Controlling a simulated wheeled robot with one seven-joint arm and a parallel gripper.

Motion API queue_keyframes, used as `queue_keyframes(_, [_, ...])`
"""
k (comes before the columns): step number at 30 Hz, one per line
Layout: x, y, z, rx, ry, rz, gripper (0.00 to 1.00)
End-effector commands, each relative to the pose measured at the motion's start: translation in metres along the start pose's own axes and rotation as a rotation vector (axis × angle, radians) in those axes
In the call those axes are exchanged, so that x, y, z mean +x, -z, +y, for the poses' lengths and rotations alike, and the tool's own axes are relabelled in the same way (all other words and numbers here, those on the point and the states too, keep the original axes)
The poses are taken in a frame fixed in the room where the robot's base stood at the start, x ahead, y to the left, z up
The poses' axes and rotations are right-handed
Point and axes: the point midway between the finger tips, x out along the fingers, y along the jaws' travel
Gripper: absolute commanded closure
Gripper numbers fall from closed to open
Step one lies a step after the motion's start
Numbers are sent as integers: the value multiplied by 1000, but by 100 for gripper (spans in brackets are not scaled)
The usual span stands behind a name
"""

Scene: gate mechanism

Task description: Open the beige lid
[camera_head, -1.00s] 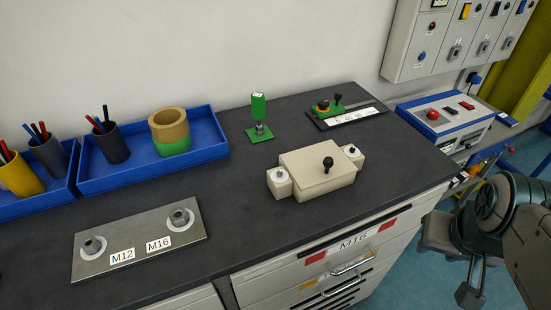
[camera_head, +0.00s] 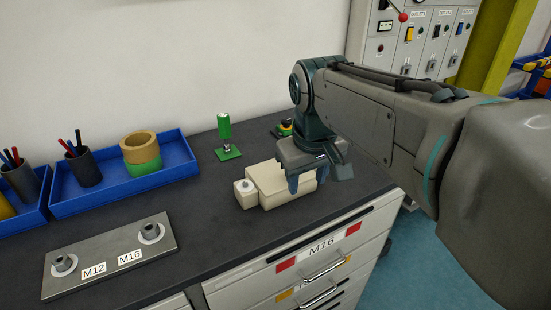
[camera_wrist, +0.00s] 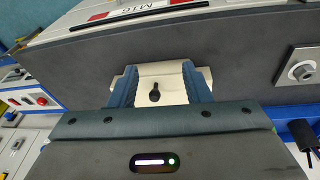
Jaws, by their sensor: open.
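The beige lid (camera_head: 268,183) sits flat on its beige block on the dark bench, partly hidden behind my gripper in the head view. My gripper (camera_head: 308,181) is over the right part of the lid, fingers pointing down. Whether the fingertips touch the lid cannot be told.
A small beige side block (camera_head: 245,193) stands left of the lid. A green-handled tool (camera_head: 224,130) stands behind it, and a blue tray (camera_head: 110,185) with cups is at the left. A metal plate (camera_head: 112,256) with M12 and M16 fittings lies front left. Bare bench lies between.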

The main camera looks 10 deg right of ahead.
Motion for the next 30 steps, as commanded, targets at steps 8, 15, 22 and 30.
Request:
queue_keyframes(8, [-23, 88, 7, -202, -42, -103, 56])
queue_keyframes(15, [-34, 126, 6, -293, -67, -155, 56])
queue_keyframes(22, [-27, 131, 7, -309, -71, -169, 56])
queue_keyframes(30, [22, 122, 12, -309, -70, -171, 56])
